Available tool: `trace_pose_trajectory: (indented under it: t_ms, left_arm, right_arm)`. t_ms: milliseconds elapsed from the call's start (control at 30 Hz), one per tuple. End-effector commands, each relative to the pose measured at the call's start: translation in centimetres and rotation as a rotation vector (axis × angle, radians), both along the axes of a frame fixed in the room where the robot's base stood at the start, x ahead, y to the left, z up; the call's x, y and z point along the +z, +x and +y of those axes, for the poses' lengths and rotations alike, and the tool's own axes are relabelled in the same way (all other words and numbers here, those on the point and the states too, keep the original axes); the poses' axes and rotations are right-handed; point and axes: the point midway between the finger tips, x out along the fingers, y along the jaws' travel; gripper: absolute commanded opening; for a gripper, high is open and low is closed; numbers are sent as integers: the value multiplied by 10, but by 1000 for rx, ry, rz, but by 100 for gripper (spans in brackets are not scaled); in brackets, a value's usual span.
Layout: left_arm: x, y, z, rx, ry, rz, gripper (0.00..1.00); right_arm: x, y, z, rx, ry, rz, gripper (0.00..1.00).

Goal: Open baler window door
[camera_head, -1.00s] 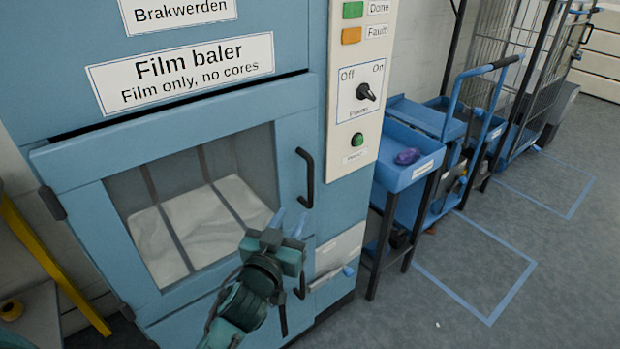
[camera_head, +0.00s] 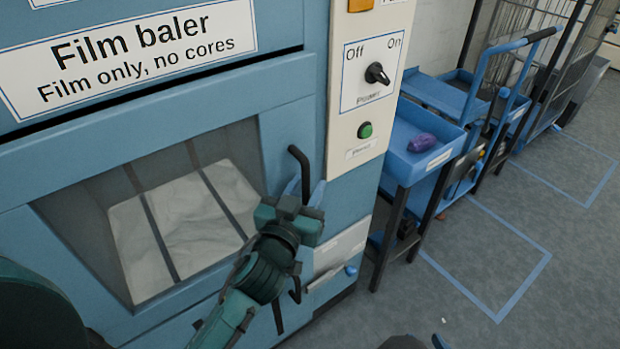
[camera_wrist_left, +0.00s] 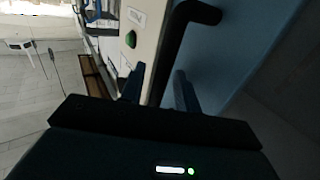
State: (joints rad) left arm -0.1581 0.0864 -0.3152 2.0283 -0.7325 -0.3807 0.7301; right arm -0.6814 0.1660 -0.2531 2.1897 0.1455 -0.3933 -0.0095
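The baler's window door (camera_head: 283,128) is closed, with a blue frame around a pane. White film shows behind dark bars. The door's black handle (camera_head: 300,162) stands at its right edge.
The control panel (camera_head: 366,85) with a black power knob and green button is right of the door. A blue cart (camera_head: 425,135) with a purple item stands further right. Grey floor with blue marked rectangles is clear at the lower right.

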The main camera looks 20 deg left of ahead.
Motion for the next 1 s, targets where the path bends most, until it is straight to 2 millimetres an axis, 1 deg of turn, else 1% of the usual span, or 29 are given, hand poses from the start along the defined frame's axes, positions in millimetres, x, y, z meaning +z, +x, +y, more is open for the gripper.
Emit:
trace_pose_trajectory:
  t_ms: [300, 700, 1000]
  left_arm:
    - [0, -1, 0, 0, 1, 0, 32]
    - [0, 0, 0, 0, 1, 0, 0]
    - [0, 0, 0, 0, 1, -1, 0]
  right_arm:
    - [-2, -1, 0, -1, 0, 5, 36]
    - [-4, -2, 0, -1, -1, 10, 36]
    - [-4, -2, 0, -1, -1, 10, 36]
